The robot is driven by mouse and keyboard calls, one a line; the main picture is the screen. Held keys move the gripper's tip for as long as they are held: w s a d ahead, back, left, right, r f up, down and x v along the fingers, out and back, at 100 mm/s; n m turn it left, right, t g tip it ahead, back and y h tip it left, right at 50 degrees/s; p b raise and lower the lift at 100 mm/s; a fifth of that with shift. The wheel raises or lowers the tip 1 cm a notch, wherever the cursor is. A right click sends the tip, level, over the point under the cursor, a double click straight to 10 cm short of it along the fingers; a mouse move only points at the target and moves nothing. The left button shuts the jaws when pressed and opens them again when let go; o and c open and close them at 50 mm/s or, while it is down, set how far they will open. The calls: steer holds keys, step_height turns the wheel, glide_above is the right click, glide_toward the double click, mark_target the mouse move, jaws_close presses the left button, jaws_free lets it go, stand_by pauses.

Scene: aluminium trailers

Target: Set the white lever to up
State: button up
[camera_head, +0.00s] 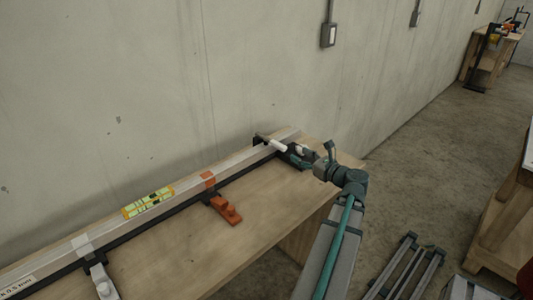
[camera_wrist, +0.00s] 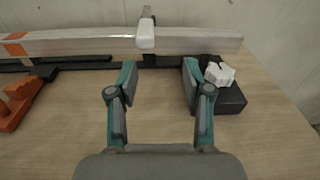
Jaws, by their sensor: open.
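A white lever handle (camera_head: 277,145) on a grey rod reaches forward over the right end of the long bar from a black bracket at the wall side. It looks roughly level. In the wrist view the white handle (camera_wrist: 146,35) is seen nearly end-on above the bar, ahead of the gap between my fingers. My gripper (camera_head: 292,149) is at the right end of the bench. In the wrist view my gripper (camera_wrist: 160,76) is open and empty, with its fingers spread left and right, short of the handle. I cannot tell whether it touches anything.
The pale bar (camera_head: 100,231) runs along the bench (camera_head: 180,258) with a yellow-green level (camera_head: 148,201) on it. An orange clamp (camera_head: 226,211) and a white clamp (camera_head: 102,281) stand in front. A black block with a white knob (camera_wrist: 220,74) sits beside my right finger.

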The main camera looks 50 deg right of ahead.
mark_target(275, 141)
steer(key=shift+w+a+r+t+y, duration=0.2)
steer(key=shift+w+a, duration=0.15)
steer(key=shift+w, duration=0.15)
steer(key=shift+w+a+r+t+y, duration=0.15)
steer(key=shift+w+a+t+y, duration=0.05)
steer(key=shift+w+a, duration=0.2)
steer(key=shift+w+r, duration=0.1)
steer(key=shift+w, duration=0.3)
steer(key=w, duration=0.3)
steer(key=w+d+p, duration=0.1)
steer(key=w, duration=0.5)
steer(key=shift+w+d+p, duration=0.2)
steer(key=shift+w+p, duration=0.1)
steer(key=shift+w, duration=0.1)
steer(key=shift+c, duration=0.3)
jaws_close()
